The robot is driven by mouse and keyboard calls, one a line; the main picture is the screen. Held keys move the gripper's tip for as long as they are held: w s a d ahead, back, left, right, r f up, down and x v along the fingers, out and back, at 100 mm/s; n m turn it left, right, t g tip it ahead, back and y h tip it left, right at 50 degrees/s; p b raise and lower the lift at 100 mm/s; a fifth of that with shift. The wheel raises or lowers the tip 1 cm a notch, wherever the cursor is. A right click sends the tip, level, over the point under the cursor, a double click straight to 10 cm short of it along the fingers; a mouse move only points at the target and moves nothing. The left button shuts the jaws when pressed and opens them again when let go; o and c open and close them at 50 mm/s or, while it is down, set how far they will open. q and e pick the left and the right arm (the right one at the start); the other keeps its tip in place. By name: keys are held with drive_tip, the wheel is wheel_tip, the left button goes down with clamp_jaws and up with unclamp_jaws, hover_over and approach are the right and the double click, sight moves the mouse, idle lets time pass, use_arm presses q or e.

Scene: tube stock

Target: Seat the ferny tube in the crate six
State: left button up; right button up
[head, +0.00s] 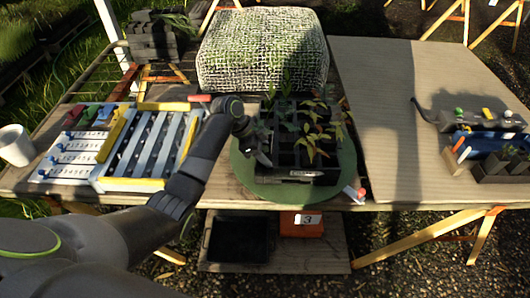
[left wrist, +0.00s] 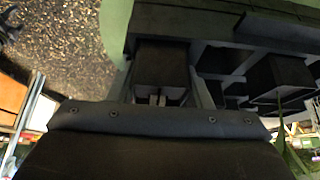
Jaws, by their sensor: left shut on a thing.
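A dark crate (head: 305,173) with square cells stands on a round green turntable (head: 245,180). Several plants rise from it, among them thin green ones (head: 286,112) and one with orange-tinged leaves (head: 312,142). My left gripper (head: 258,146) is low at the crate's left side. In the left wrist view it is shut on a dark square tube (left wrist: 160,62) beside the crate's cell walls (left wrist: 225,62). Whether this tube is the ferny one, and how deep it sits, I cannot tell. My right gripper is not in view.
A slatted blue-and-yellow rack (head: 150,145) and a white numbered board (head: 75,155) lie at left near a white mug (head: 16,146). A mesh-covered block (head: 263,50) stands behind the crate. The brown board (head: 385,110) at right has free room. An orange bin (head: 301,228) marked 3 sits below.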

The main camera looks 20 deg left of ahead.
use_arm(q)
drive_tip(key=shift+s+f, duration=0.35)
drive_tip(key=shift+f, duration=0.3)
drive_tip(key=o, duration=0.9)
drive_tip(key=shift+o, duration=1.2)
drive_tip(key=shift+w+f, duration=0.1)
drive_tip(key=shift+a+r, duration=0.2)
drive_tip(key=shift+r, duration=0.25)
drive_tip(key=b+v, duration=0.2)
drive_tip(key=v, duration=1.5)
drive_tip(key=shift+w+d+r+b, duration=0.2)
drive_tip(key=shift+w+r+b, duration=0.1)
drive_tip(key=shift+r, duration=0.2)
